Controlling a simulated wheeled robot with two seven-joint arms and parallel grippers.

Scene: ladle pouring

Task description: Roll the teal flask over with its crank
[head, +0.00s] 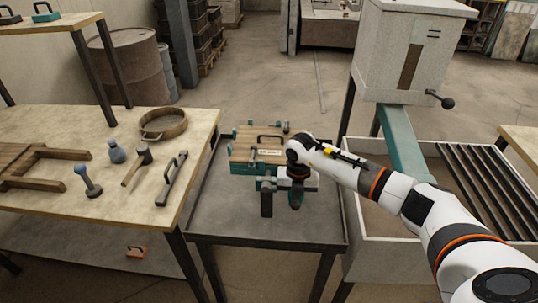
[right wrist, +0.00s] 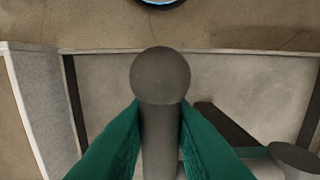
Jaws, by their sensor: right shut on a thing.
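The teal flask (head: 242,168) sits on the grey metal table, with a wooden board (head: 243,150) on top and a dark handle over it. My right gripper (head: 296,199) is at the flask's near right side, pointing down. In the right wrist view its teal fingers are shut on a grey round-topped crank handle (right wrist: 160,80), one on each side. A dark bar and a second grey cylinder (right wrist: 294,158) show at lower right there. My arm hides part of the flask's right side in the head view. My left gripper is not in view.
The grey metal table (head: 270,225) is bare in front of the flask. A wooden bench (head: 70,215) at left holds a mallet (head: 139,160), a round sieve (head: 163,125) and other tools. A white cabinet (head: 405,50) and a barred bin stand at right.

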